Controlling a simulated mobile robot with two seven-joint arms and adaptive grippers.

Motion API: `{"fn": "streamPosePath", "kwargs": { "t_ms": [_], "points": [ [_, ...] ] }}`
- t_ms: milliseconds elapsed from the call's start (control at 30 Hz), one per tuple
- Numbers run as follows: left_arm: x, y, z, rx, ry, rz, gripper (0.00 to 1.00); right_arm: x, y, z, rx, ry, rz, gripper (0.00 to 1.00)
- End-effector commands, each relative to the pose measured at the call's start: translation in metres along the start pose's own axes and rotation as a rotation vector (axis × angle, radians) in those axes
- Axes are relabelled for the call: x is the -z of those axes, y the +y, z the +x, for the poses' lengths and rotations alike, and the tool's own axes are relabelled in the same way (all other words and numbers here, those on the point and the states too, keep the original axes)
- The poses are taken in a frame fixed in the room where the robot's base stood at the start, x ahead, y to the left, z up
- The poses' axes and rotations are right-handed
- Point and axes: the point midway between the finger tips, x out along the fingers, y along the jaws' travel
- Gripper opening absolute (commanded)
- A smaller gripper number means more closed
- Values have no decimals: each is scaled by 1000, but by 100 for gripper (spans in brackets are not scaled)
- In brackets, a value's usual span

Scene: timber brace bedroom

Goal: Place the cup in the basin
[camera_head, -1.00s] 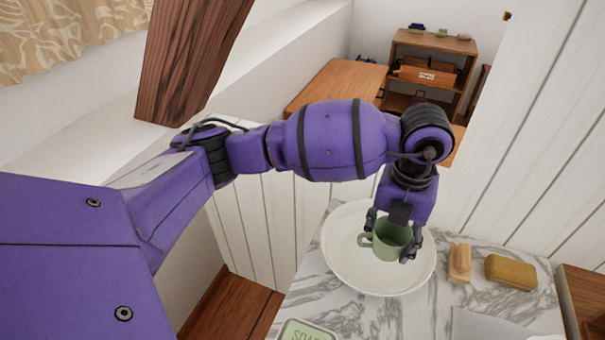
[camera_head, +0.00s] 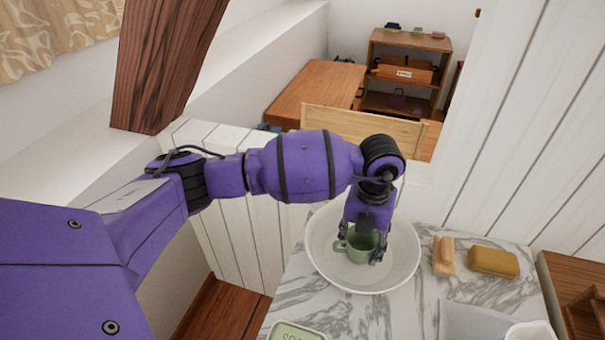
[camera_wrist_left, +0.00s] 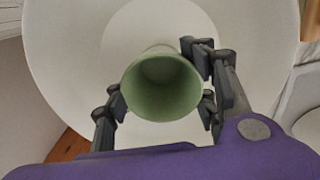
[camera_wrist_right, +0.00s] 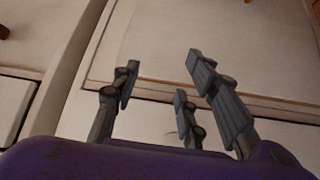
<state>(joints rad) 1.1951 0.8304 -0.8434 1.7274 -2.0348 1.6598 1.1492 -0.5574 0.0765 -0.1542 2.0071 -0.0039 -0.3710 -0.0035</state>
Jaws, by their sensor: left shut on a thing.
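A green cup (camera_head: 361,246) with a handle on its left is held upright by my left gripper (camera_head: 362,246). The gripper's fingers are on both sides of the cup, over the inside of the white basin (camera_head: 316,262). In the left wrist view the cup's open mouth (camera_wrist_left: 162,86) lies between the fingers, with the basin (camera_wrist_left: 70,50) around and behind it. I cannot tell whether the cup's base touches the basin's bottom. My right gripper (camera_wrist_right: 160,85) shows in the right wrist view with its fingers spread apart and nothing between them.
The basin stands on a marble counter (camera_head: 385,312). A peach soap bar (camera_head: 444,255) and a yellow-brown bar (camera_head: 493,261) lie to its right. A green soap dish (camera_head: 296,332) is at the front edge. A grey tray (camera_head: 472,322) and a white container (camera_head: 530,332) are at front right.

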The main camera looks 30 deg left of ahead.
Motion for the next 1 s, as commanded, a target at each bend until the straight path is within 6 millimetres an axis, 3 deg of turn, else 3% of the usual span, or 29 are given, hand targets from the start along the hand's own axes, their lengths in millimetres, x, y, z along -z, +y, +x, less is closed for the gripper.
{"fn": "streamPosePath", "kwargs": {
  "t_ms": [67,100,233,667,1000],
  "points": [
    [-1,-1,1,1,-3,1,14,-1,0,0,0,-2,0,40],
    [-1,-1,1,0,-4,1,54,-1,0,0,0,-1,0,40],
    [-1,-1,0,1,-4,1,71,-2,0,0,0,-2,0,40],
    [-2,-1,-9,2,-6,1,72,-2,1,-2,-1,-4,1,40],
    [-3,-2,-77,3,-9,2,72,0,1,-3,-2,0,2,40]
  ]
}}
